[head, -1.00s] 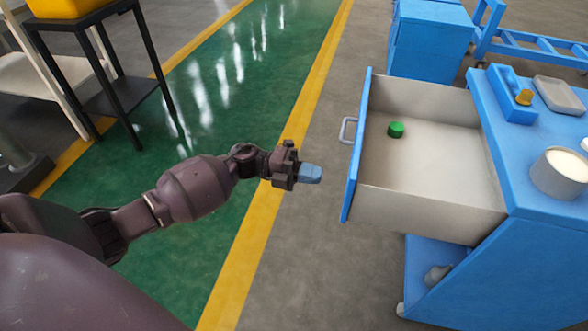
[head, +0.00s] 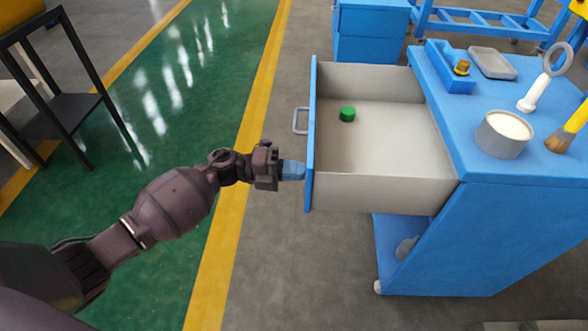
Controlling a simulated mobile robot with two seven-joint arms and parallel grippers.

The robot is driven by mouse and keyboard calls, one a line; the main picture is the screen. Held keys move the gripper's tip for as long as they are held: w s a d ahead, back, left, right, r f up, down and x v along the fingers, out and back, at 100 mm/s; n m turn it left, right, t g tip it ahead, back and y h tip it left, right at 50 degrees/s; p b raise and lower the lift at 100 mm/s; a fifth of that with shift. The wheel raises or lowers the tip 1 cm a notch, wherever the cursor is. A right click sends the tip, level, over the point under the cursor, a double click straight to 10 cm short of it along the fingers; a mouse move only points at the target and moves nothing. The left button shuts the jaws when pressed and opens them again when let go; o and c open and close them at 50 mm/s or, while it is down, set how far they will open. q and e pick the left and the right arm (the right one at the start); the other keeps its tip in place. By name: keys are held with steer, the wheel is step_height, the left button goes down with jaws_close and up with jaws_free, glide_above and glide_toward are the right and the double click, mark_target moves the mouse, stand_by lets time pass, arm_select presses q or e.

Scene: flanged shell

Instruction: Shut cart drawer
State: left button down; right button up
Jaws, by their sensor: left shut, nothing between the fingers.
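The blue cart (head: 520,225) stands at the right. Its drawer (head: 385,190) is pulled out toward the left, with a pale grey inside, a blue front panel (head: 311,135) and a grey handle (head: 299,121). A green round object (head: 347,114) lies in the drawer. My left gripper (head: 294,170) is shut and empty, its blue fingertips at the outer face of the front panel, below the handle in the picture. The tips look in contact or nearly so; the exact gap cannot be told. My right gripper is not in view.
On the cart top are a blue holder (head: 447,72) with a yellow knob, a grey tray (head: 492,64), a tin (head: 502,134), a white ringed tool (head: 533,92) and a brush (head: 563,137). A black stand (head: 68,115) is at the left. Floor left of the drawer is clear.

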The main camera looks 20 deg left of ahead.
mark_target(426, 178)
arm_select(q)
steer(key=x, duration=1.7)
steer(key=shift+d+f, duration=0.1)
steer(key=shift+d, duration=0.05)
steer(key=b+x, duration=0.1)
steer(key=x, duration=1)
steer(key=shift+f, duration=0.15)
steer(key=shift+w+d+b, duration=0.15)
steer(key=shift+d+b, duration=0.15)
steer(key=shift+d, duration=0.15)
steer(key=shift+r, duration=0.25)
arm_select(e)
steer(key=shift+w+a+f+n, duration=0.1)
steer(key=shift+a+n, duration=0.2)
arm_select(q)
steer(key=shift+r, duration=0.15)
